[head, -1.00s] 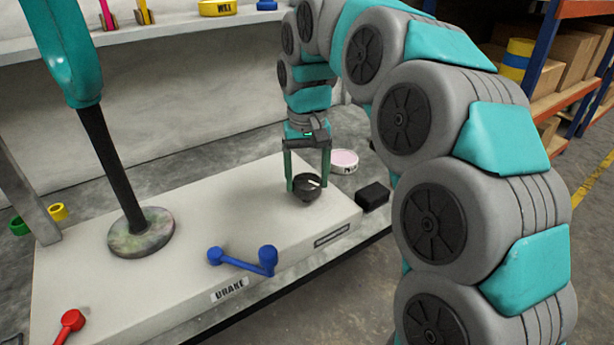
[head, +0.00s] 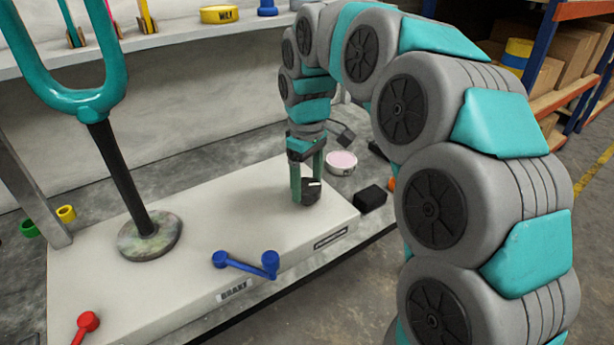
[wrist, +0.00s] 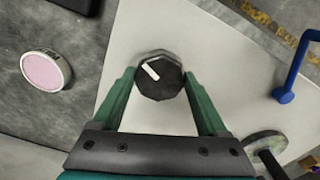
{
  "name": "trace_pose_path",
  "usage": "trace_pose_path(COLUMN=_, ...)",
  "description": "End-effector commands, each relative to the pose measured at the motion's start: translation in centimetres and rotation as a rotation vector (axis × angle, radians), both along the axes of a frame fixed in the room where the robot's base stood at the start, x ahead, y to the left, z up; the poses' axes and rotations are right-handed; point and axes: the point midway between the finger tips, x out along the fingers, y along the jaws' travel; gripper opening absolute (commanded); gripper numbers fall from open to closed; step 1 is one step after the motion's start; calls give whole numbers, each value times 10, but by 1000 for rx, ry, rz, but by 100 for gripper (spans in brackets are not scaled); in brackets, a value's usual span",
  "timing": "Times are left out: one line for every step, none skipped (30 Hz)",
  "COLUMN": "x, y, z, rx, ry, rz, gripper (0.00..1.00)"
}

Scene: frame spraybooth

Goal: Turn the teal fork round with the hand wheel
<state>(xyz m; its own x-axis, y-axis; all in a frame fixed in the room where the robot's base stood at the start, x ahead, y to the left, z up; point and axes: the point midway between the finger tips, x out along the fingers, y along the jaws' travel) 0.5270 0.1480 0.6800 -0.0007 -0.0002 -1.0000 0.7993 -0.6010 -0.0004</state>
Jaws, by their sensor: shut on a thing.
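The teal fork (head: 78,103) stands at the left on a black post with a round mottled base (head: 150,236); its broad U shape faces the head camera, its prong tops cut off by the frame. The hand wheel is a black knob (head: 311,197) with a white mark, near the right end of the pale plinth. In the wrist view the wheel (wrist: 158,80) sits between my two green fingers, its white mark slanting. My gripper (head: 308,188) points down and is shut on the wheel; it also shows in the wrist view (wrist: 160,82).
On the pale plinth (head: 200,275) are a blue crank (head: 245,264) and a red-knobbed lever (head: 88,321) near the front. A pink-topped round tin (head: 341,163) and a black block (head: 370,198) lie close by the wheel. A shelf with a yellow roll (head: 219,14) runs behind.

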Motion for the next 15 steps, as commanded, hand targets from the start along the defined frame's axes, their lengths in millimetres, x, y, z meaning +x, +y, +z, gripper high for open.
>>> trace_pose_path(x=0, y=0, z=2, rx=0, ry=1, rz=41, gripper=20)
trace_pose_path(x=0, y=0, z=2, rx=1, ry=1, rz=68, gripper=20)
trace_pose_path(x=0, y=0, z=2, rx=1, ry=1, rz=103, gripper=20)
trace_pose_path(x=0, y=0, z=2, rx=1, ry=1, rz=129, gripper=20)
trace_pose_path(x=0, y=0, z=2, rx=1, ry=1, rz=154, gripper=20)
trace_pose_path(x=0, y=0, z=2, rx=1, ry=1, rz=186, gripper=20)
trace_pose_path(x=0, y=0, z=2, rx=1, ry=1, rz=208, gripper=20)
trace_pose_path(x=0, y=0, z=1, rx=1, ry=1, rz=230, gripper=20)
trace_pose_path(x=0, y=0, z=1, rx=1, ry=1, rz=258, gripper=20)
trace_pose_path(x=0, y=0, z=1, rx=1, ry=1, rz=278, gripper=20)
trace_pose_path(x=0, y=0, z=1, rx=1, ry=2, rz=296, gripper=20)
trace_pose_path(x=-1, y=0, z=1, rx=1, ry=2, rz=319, gripper=20)
trace_pose_path(x=-1, y=0, z=1, rx=1, ry=2, rz=335, gripper=20)
trace_pose_path(x=-1, y=0, z=1, rx=1, ry=2, rz=350, gripper=20)
trace_pose_path(x=-1, y=0, z=0, rx=1, ry=2, rz=368, gripper=20)
